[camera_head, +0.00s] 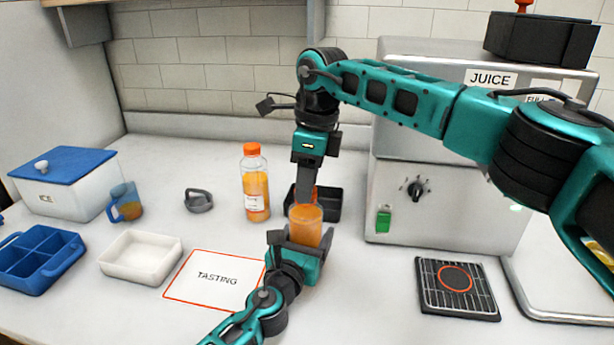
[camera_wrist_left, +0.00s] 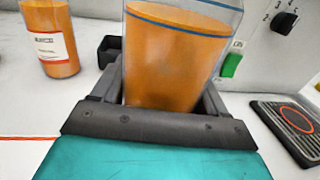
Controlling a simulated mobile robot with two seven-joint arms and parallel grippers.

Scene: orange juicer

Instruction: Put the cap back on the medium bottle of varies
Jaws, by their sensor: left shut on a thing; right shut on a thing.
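A clear bottle of orange juice (camera_head: 306,226) stands upright at the middle of the counter. My left gripper (camera_head: 299,247) is shut around its lower part; in the left wrist view the bottle (camera_wrist_left: 172,60) sits between both fingers, its top cut off by the frame. My right gripper (camera_head: 308,194) points down directly over this bottle, shut on a small orange cap (camera_head: 315,191), which is mostly hidden by the fingers. I cannot tell whether the cap touches the bottle's mouth.
A full bottle with an orange cap (camera_head: 256,185) stands just left. A black tray (camera_head: 330,205) lies behind the held bottle. The juice machine (camera_head: 440,205) and a black grill mat (camera_head: 457,289) are at right. A white tray (camera_head: 141,257), blue caddy (camera_head: 38,262) and measuring cup (camera_head: 124,203) are at left.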

